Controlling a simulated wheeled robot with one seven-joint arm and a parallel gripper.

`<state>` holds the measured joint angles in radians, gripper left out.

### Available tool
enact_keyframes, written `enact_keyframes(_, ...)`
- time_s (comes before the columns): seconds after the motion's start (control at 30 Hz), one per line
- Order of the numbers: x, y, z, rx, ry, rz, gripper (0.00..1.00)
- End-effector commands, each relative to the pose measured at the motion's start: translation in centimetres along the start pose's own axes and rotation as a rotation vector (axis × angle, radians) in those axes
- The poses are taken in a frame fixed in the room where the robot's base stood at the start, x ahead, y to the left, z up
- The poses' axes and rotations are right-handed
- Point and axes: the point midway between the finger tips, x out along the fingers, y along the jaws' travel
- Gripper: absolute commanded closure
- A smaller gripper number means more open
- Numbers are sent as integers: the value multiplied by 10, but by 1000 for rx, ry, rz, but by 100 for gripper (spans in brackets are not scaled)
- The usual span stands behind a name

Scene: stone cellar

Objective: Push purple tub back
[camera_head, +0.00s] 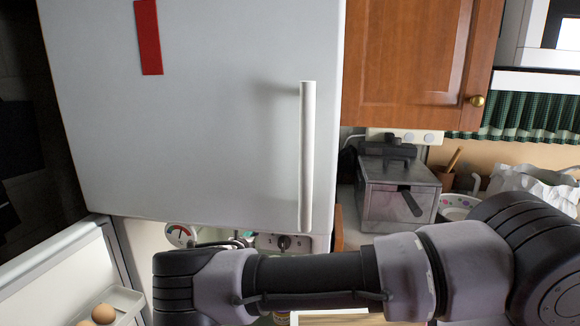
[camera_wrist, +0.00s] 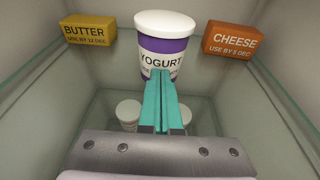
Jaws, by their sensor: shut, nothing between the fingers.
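The purple tub (camera_wrist: 163,46) is a yogurt tub with a white lid and a purple band. It stands upright in the upper middle of the wrist view, inside a fridge compartment. My gripper (camera_wrist: 161,73) has teal fingers closed together, with nothing between them. The fingertips point at the lower front of the tub and overlap it in the picture; I cannot tell whether they touch it. In the head view my arm crosses the lower right, while the gripper and the tub are hidden.
A yellow butter box (camera_wrist: 88,30) sits left of the tub and an orange cheese box (camera_wrist: 229,40) right. White-lidded containers (camera_wrist: 128,111) show lower down. In the head view are a closed white upper door (camera_head: 200,120), eggs (camera_head: 103,313) in a door rack, and a fryer (camera_head: 398,190).

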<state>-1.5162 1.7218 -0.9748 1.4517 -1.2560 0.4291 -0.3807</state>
Motion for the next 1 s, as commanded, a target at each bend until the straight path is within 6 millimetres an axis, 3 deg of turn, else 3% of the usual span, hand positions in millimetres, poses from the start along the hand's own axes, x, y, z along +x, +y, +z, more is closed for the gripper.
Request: enact_keyframes(1.0,20,0,5,0,0,-1,100)
